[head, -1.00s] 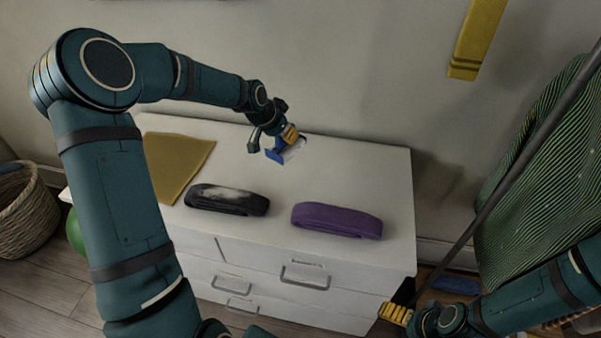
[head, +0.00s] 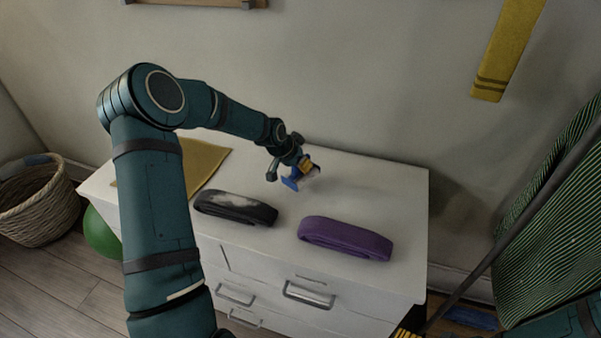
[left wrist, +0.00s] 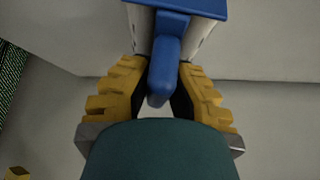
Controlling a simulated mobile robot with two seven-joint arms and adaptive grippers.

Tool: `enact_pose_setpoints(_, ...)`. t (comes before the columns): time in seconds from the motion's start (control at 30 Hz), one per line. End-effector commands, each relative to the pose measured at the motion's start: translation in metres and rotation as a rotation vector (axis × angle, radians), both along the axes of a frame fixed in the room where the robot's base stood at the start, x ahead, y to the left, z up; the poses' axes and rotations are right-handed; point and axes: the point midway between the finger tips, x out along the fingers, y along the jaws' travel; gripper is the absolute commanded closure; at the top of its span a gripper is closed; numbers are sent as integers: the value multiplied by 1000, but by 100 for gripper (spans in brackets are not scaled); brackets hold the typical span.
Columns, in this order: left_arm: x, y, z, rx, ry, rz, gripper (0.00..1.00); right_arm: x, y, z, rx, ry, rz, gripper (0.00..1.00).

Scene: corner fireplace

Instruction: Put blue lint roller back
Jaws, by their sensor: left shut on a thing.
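The blue lint roller (head: 291,183) with a white roll is in my left gripper (head: 306,167), over the back part of the white dresser top (head: 380,190). In the left wrist view its blue handle (left wrist: 165,65) runs between the yellow fingers of the left gripper (left wrist: 160,90), which are shut on it. The white roll (left wrist: 200,40) and blue frame show at the top. I cannot tell whether the roller touches the dresser. My right gripper (head: 405,333) barely shows at the bottom edge, mostly cut off.
A black-and-white rolled strap (head: 235,207) and a purple one (head: 345,238) lie along the dresser front. A mustard cloth (head: 205,165) lies at the left. A wicker basket (head: 40,205) and green ball (head: 102,232) are on the floor at left. A striped green cloth (head: 555,210) hangs at right.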

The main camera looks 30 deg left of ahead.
Motion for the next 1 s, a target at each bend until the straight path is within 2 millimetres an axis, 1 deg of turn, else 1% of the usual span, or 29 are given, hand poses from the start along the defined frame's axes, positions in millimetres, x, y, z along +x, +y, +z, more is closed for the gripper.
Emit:
enact_pose_setpoints(0.03,-1,-1,-10,-2,4,0,100,0,0,-2,0,-1,0,0)
enact_pose_setpoints(0.17,0,0,-26,-2,2,0,100,1,0,-5,0,-3,-1,0)
enact_pose_setpoints(0.43,0,0,-27,0,0,0,100,1,0,-5,0,-3,-1,0)
enact_pose_setpoints(0.57,0,0,-31,0,0,0,100,2,0,-8,0,-4,-1,0)
enact_pose_setpoints(0.6,0,0,-30,0,1,0,70,2,0,-7,0,-4,-1,0)
enact_pose_setpoints(0.63,0,0,-30,0,1,0,61,2,0,-7,0,-4,-1,0)
enact_pose_setpoints(0.9,0,0,-30,0,1,0,61,2,0,-7,0,-4,-1,0)
enact_pose_setpoints(1.0,0,0,-27,0,1,0,61,1,0,-5,0,-4,-1,0)
